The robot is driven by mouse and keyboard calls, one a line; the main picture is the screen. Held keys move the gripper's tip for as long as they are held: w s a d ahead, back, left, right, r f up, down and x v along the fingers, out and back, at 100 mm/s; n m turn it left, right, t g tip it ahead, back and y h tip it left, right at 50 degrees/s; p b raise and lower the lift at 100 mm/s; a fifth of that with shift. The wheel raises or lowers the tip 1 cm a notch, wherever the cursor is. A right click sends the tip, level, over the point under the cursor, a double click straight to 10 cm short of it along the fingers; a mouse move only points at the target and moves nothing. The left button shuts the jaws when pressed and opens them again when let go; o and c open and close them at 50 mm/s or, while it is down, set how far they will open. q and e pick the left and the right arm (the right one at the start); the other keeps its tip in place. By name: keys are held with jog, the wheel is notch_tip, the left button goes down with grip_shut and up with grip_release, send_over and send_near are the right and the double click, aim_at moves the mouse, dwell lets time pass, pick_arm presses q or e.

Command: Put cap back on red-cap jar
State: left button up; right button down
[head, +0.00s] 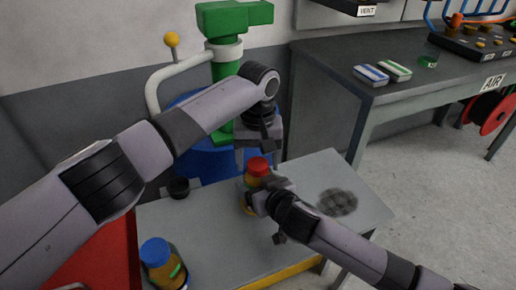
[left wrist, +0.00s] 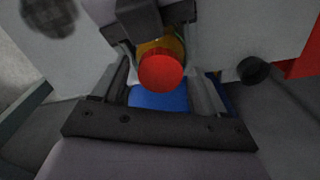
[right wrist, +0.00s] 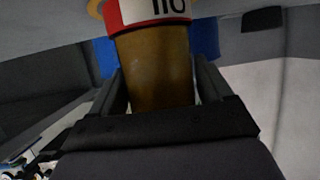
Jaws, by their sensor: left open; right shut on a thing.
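The red-cap jar (head: 249,205) stands upright on the small grey table, its amber body partly hidden by my right gripper. Its red cap (head: 258,166) sits at the top of the jar; I cannot tell whether it is seated. The cap also shows in the left wrist view (left wrist: 160,72). My right gripper (head: 258,200) is shut on the jar body; the right wrist view shows the amber body (right wrist: 155,70) between its fingers. My left gripper (head: 259,150) is open just above the cap, pointing down, with one finger on either side and no visible contact.
A blue-capped jar (head: 162,265) stands at the table's front left. A small black round piece (head: 179,187) lies at the back left edge. A dark checked round patch (head: 337,202) is on the right. A blue drum (head: 205,155) and green pipework (head: 226,70) stand behind the table (head: 215,255).

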pick_arm(q)
jog(key=shift+f, duration=0.1)
jog(key=c, duration=1.1)
jog(key=shift+m, duration=1.7)
jog(key=o, duration=1.1)
jog(key=shift+o, duration=0.2)
jog(key=shift+r, duration=2.3)
